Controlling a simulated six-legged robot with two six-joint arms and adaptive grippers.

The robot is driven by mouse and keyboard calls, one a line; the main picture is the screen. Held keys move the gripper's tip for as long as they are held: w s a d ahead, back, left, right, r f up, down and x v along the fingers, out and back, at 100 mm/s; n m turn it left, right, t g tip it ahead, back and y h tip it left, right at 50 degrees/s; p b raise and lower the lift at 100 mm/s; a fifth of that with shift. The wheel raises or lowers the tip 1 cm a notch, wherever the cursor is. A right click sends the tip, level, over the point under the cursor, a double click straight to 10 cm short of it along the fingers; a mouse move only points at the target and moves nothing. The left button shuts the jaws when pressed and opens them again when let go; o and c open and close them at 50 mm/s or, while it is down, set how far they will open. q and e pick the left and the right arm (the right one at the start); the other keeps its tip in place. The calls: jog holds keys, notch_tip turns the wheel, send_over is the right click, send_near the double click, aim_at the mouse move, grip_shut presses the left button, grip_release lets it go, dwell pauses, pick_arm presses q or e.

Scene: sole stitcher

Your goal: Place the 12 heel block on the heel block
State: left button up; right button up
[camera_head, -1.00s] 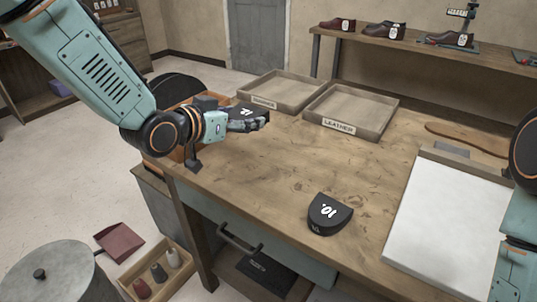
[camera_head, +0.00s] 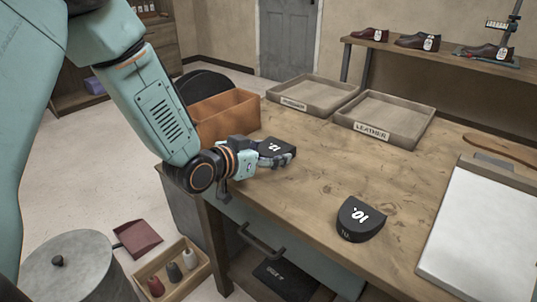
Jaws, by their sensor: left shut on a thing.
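A black heel block marked 10 (camera_head: 360,219) lies flat on the wooden table, right of centre, with bare wood around it. My left gripper (camera_head: 277,158) is shut on a black heel block marked 12 (camera_head: 275,147). It holds this block over the table's left part, up and to the left of the 10 block and well apart from it. The fingers hide part of the 12 block's lower side. My right gripper is out of the picture.
An orange-brown box (camera_head: 226,115) stands behind my left gripper. Two shallow trays, one (camera_head: 313,95) unclear and one labelled leather (camera_head: 385,127), lie at the back. A white board (camera_head: 482,236) lies at right. Wood between the blocks is clear.

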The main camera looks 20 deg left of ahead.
pick_arm(q)
jog(key=shift+s, duration=0.2)
jog(key=o, duration=0.9)
jog(key=shift+w+f, duration=0.1)
